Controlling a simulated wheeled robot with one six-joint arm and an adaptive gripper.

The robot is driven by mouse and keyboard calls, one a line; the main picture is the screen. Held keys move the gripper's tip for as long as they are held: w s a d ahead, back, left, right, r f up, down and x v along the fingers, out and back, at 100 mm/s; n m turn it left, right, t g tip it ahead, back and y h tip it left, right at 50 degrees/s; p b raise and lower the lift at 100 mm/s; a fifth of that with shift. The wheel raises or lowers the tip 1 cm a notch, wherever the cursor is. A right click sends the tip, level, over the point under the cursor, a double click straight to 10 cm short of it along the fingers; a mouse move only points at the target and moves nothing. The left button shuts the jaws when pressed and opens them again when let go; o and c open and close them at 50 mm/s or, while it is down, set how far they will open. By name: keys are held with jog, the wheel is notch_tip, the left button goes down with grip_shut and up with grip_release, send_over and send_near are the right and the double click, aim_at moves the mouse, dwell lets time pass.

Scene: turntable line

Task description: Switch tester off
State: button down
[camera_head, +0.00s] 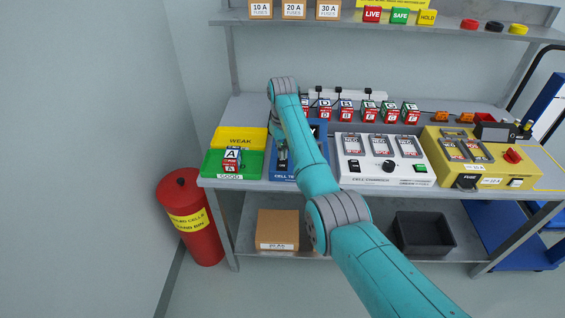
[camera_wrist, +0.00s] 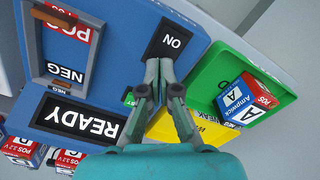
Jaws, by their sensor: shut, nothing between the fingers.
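The blue cell tester (camera_head: 313,175) stands on the bench, partly hidden behind my arm in the head view. In the wrist view its blue top (camera_wrist: 125,20) fills the left and middle. A black switch (camera_wrist: 172,40) on it reads ON, and its display (camera_wrist: 78,120) reads READY. A grey cradle (camera_wrist: 58,45) with POS and NEG marks looks empty. My gripper (camera_wrist: 160,64) is shut and empty, with its fingertips at the lower edge of the ON switch; I cannot tell whether they touch it. My gripper also shows over the tester in the head view (camera_head: 282,158).
Left of the tester are a yellow WEAK tray (camera_head: 240,138) and a green GOOD tray (camera_head: 253,165) holding cell A (camera_head: 232,156). A white cell-formation unit (camera_head: 384,171) stands to the right, with a yellow unit (camera_head: 490,180) beyond. Several cells (camera_head: 369,111) stand behind.

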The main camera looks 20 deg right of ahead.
jog(key=shift+f, duration=0.5)
dwell(0.3)
jog(key=shift+r, duration=3.55)
